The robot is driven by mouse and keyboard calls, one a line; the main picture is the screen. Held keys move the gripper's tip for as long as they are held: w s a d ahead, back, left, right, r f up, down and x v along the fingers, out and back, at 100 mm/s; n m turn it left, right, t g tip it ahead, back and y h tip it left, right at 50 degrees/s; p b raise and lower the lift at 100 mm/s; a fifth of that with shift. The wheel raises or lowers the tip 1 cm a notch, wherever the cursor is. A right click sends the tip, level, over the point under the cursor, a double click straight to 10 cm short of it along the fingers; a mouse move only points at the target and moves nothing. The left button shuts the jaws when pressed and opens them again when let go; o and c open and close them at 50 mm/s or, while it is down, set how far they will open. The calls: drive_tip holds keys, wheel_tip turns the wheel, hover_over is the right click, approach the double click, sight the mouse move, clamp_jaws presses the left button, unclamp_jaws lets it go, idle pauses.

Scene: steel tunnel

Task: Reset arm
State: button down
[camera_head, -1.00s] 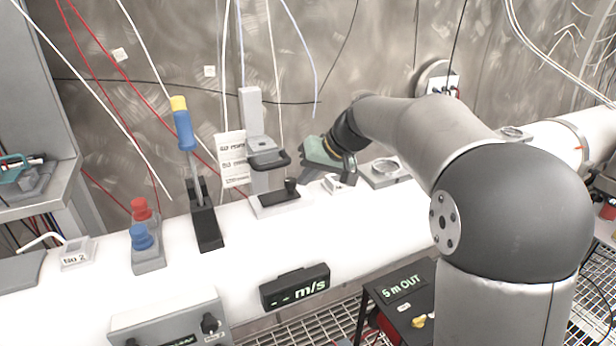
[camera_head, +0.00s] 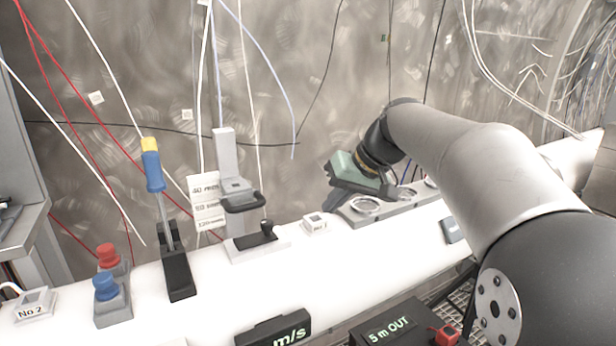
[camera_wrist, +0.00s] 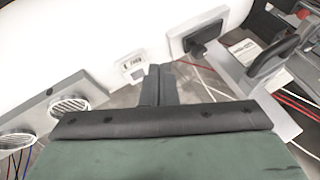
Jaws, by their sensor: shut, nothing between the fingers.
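My gripper (camera_head: 336,198) has a green body and dark fingers. It hangs near the far side of the white pipe, behind a grey block with round rings (camera_head: 366,207) and right of a small white labelled block (camera_head: 314,222). In the wrist view the dark fingers (camera_wrist: 158,88) are together with nothing between them. The small labelled block (camera_wrist: 132,66) shows just beyond them. My arm reaches in from the right of the head view, and its bent links hide part of the pipe.
The white pipe (camera_head: 215,298) carries a lever stand (camera_head: 240,205), a blue-handled screwdriver in a black holder (camera_head: 178,275), and red and blue knobs (camera_head: 107,270). A "5 m OUT" box (camera_head: 390,330) is in front. Cables hang along the steel wall (camera_head: 280,60).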

drive_tip(key=s+d+f+m+g+h, duration=0.1)
drive_tip(key=s+d+f+h, duration=0.2)
drive_tip(key=s+f, duration=0.8)
drive_tip(key=s+d+f+m+g+h, duration=0.1)
drive_tip(key=s+d+f+h, duration=0.2)
drive_tip(key=s+f, duration=0.8)
drive_tip(key=s+d, duration=0.1)
drive_tip(key=s, duration=0.5)
drive_tip(key=shift+s+d+m+g, duration=0.2)
drive_tip(key=shift+s+m+g, duration=0.1)
drive_tip(key=shift+m, duration=0.1)
